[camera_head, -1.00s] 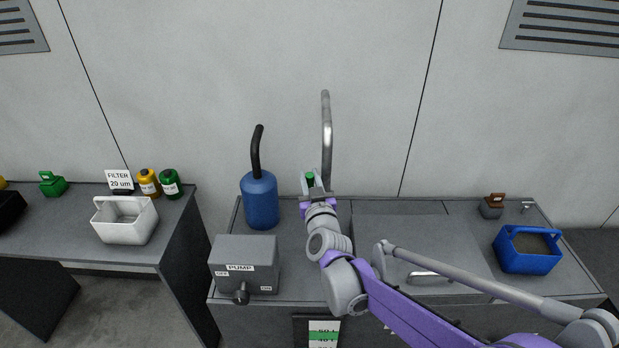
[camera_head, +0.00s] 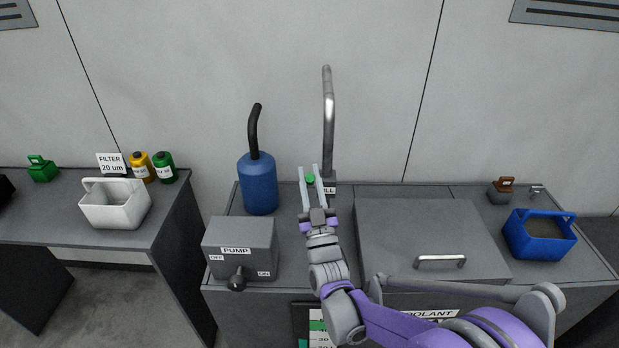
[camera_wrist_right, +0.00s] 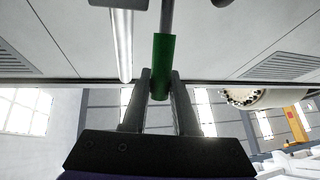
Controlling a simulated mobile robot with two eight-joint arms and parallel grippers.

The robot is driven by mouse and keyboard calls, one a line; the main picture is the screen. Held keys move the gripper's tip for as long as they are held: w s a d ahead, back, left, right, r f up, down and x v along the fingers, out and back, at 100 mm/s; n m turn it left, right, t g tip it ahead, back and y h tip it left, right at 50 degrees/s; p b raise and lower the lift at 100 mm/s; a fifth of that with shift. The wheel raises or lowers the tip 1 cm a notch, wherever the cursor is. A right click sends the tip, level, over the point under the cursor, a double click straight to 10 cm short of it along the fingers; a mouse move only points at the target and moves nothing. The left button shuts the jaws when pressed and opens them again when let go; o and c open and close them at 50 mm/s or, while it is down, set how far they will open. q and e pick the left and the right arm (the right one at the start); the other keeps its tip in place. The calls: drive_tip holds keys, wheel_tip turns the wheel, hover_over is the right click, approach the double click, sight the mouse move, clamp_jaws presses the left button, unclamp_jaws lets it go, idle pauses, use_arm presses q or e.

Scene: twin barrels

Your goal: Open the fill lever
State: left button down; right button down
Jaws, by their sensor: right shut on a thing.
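The fill lever has a green grip (camera_head: 310,179), which shows between the fingertips of my right gripper (camera_head: 311,175) in the head view. In the right wrist view, the green grip (camera_wrist_right: 162,66) sits on a grey rod, and the fingers of my right gripper (camera_wrist_right: 158,82) are shut on its end. A metal spout pipe (camera_head: 328,120) rises behind the lever. A label (camera_head: 329,189) ending in "ILL" is partly hidden by the gripper. My left gripper is not in view.
A blue can (camera_head: 258,184) stands left of the gripper. The grey pump box (camera_head: 240,250) is in front of it. A lid with a handle (camera_head: 420,225) and a blue crate (camera_head: 515,238) lie to the right. A side table (camera_head: 150,235) is at left.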

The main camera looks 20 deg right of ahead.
drive_tip(key=shift+s+f, duration=0.15)
drive_tip(key=shift+f, duration=0.1)
idle(0.3)
drive_tip(key=c, duration=1)
unclamp_jaws()
drive_tip(key=b+v, duration=0.2)
drive_tip(key=v, duration=0.8)
drive_tip(key=shift+s+f, duration=0.2)
drive_tip(key=shift+f, duration=0.1)
